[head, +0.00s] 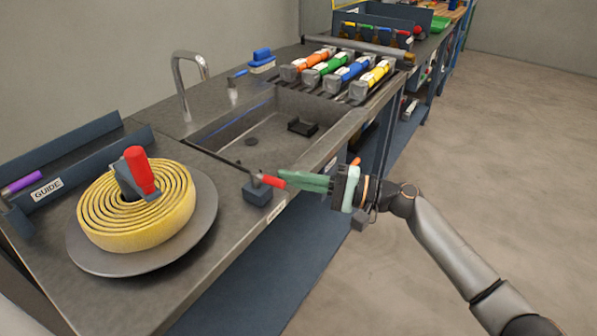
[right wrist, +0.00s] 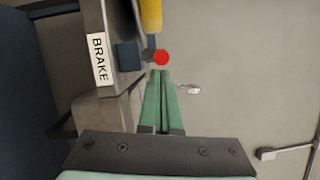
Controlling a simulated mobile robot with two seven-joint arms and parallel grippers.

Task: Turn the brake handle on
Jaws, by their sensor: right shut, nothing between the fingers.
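The brake handle (head: 271,181) is a short lever with a red grip on a dark block (head: 257,193) at the front edge of the steel counter. In the right wrist view its red end (right wrist: 161,57) shows beside the block, near the BRAKE label (right wrist: 98,60). My right gripper (head: 288,179) has green fingers, which are closed together and empty. Its fingertips (right wrist: 160,72) point at the red end and are very close to it; I cannot tell whether they touch. My left gripper is not in view.
A yellow coiled hose (head: 103,222) with a red upright handle (head: 139,170) lies on a round plate (head: 196,227) at left. A sink (head: 262,138) with a tap (head: 180,75) lies behind the brake. Coloured rollers (head: 350,71) stand beyond. The floor at right is clear.

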